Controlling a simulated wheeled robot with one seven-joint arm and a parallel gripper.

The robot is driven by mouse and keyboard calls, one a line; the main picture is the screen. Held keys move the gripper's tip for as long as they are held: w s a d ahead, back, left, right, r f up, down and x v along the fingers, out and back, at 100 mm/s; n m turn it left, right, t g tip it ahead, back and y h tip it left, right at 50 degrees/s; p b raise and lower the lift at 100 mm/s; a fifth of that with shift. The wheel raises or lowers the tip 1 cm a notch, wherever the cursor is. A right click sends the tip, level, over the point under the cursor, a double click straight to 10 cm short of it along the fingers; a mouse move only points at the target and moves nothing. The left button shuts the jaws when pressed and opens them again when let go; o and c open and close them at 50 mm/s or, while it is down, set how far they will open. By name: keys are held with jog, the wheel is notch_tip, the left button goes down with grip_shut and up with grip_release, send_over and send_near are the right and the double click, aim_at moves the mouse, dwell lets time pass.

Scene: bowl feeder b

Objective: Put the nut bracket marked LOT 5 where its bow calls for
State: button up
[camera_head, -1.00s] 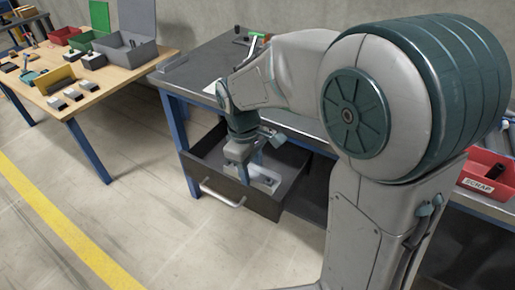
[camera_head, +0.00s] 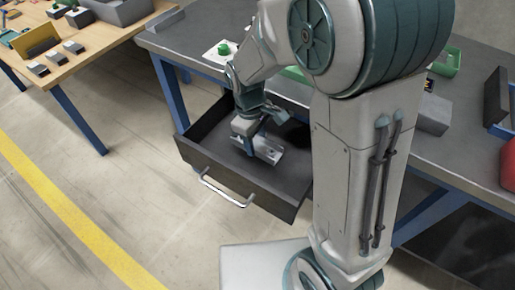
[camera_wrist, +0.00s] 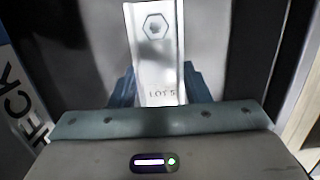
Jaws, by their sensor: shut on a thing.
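The bracket is a pale metal strip with a hexagonal nut outline at its far end and the print LOT 5 near my fingers (camera_wrist: 155,45). In the head view the bracket (camera_head: 268,153) is within the open dark drawer (camera_head: 245,185). My gripper (camera_wrist: 160,88) is shut on the near end of the bracket, one finger on each side. In the head view my gripper (camera_head: 258,143) reaches down into the drawer. I cannot tell whether the bracket touches the drawer floor, nor which way it is bowed.
The drawer hangs out under a grey bench (camera_head: 200,40) with blue legs. A green knob on a white plate (camera_head: 222,48) stands on the bench. A wooden table (camera_head: 85,50) with several small blocks is at the upper left. The floor in front is clear.

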aim_at(256, 147)
jog(key=shift+f+b, duration=0.45)
jog(key=shift+f, duration=1.6)
jog(key=shift+f, duration=0.1)
jog(key=o, duration=1.1)
jog(key=shift+o, duration=0.2)
notch_tip(256, 147, up, 12)
jog(key=a+p, duration=0.1)
jog(key=p, duration=0.2)
jog(key=s+d+r+m+t+y, duration=0.1)
jog(key=s+d+r+m+t, duration=0.1)
jog(key=s+d+m, duration=0.8)
jog(key=shift+s+d+r+m+t, duration=0.3)
jog(key=shift+s+d+r, duration=0.35)
jog(key=shift+d+r, duration=0.35)
jog(key=shift+d+f, duration=0.1)
